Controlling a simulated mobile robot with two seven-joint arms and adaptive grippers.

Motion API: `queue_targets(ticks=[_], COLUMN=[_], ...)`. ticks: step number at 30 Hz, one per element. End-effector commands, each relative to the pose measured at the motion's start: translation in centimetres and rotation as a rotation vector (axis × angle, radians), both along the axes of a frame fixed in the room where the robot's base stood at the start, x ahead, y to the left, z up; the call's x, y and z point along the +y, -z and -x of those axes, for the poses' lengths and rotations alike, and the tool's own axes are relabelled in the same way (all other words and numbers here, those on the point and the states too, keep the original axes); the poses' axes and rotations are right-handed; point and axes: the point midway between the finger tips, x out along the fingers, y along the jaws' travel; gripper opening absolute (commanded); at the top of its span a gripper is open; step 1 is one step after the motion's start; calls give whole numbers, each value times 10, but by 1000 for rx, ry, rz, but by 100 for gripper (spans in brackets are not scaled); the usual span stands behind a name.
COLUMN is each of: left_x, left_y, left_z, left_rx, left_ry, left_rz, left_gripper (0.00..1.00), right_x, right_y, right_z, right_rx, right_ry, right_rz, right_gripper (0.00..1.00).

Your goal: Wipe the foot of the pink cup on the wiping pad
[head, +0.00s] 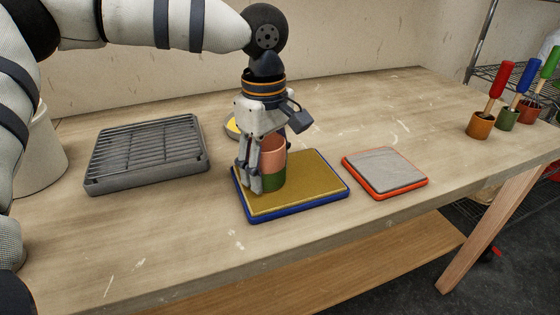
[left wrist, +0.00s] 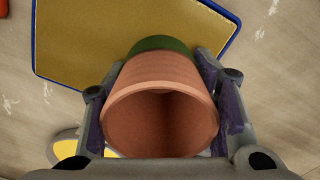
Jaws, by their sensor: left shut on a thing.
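The pink cup (head: 272,157) is upright, with a green band around its lower part (head: 273,181). My left gripper (head: 262,176) is shut on it from above, fingers on either side of its wall. In the left wrist view the cup (left wrist: 160,105) shows its open, empty mouth, between the two fingers. A yellow pad with a blue rim (head: 310,185) lies under the cup on the bench, and also shows in the left wrist view (left wrist: 110,35). The cup's foot is at the pad's left part; whether it touches cannot be told. My right gripper is not in view.
A grey slatted rack (head: 148,150) stands left of the pad. A grey pad with an orange rim (head: 385,171) lies to the right. A yellow-topped thing (head: 232,127) is partly hidden behind the gripper. Small pots with coloured-handled tools (head: 481,124) stand at the far right.

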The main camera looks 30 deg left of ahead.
Motion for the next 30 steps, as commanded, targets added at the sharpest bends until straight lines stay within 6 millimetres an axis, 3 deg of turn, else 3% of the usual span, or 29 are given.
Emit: queue_targets(ticks=[8,21,30], left_x=[0,0,0], left_y=[-1,-53,-61], left_z=[1,0,0], left_rx=[-2,-3,-2], left_ry=[0,0,1], left_rz=[1,0,1], left_gripper=[20,20,20], right_x=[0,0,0], right_y=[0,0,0], right_z=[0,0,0], right_rx=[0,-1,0], right_ry=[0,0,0], right_rz=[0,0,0], right_gripper=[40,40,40])
